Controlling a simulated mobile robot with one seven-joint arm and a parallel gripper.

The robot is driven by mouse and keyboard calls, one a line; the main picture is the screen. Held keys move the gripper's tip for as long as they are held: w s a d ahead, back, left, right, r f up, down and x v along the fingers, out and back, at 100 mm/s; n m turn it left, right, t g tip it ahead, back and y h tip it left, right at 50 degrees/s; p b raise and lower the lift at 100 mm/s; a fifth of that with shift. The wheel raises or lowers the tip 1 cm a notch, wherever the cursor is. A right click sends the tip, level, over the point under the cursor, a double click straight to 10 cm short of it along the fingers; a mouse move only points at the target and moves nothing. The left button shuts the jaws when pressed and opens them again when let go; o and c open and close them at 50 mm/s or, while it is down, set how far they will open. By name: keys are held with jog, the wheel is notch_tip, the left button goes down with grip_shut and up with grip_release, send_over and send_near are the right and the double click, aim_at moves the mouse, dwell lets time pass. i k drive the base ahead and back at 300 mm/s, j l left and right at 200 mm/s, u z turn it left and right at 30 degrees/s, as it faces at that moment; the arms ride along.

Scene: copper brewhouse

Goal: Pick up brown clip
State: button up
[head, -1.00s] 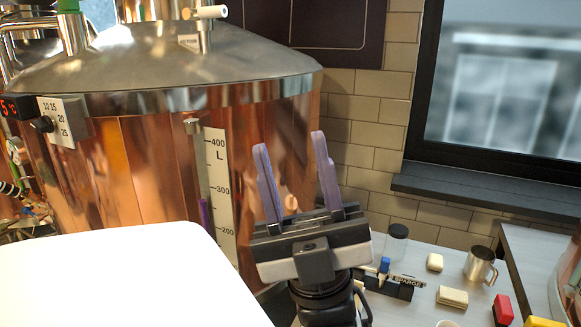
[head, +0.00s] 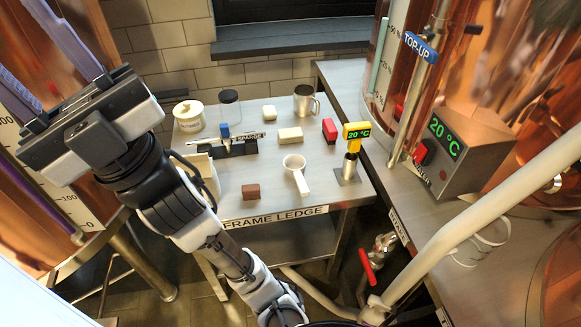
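A small brown block (head: 251,191), the only brown piece I see and likely the brown clip, lies near the front edge of the steel table marked FRAME LEDGE (head: 228,210). At this size I cannot make out any clip shape. My gripper (head: 15,38) is at the upper left, well away from the block and in front of a copper vessel. Its two purple fingers stand apart with nothing seen between them; their tips run to the picture's edge.
A white scoop (head: 294,164) and yellow thermometer (head: 356,135) stand right of the block. Copper vessels flank the table.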

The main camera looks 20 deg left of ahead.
aim_at(249, 191)
jog(key=u, duration=0.85)
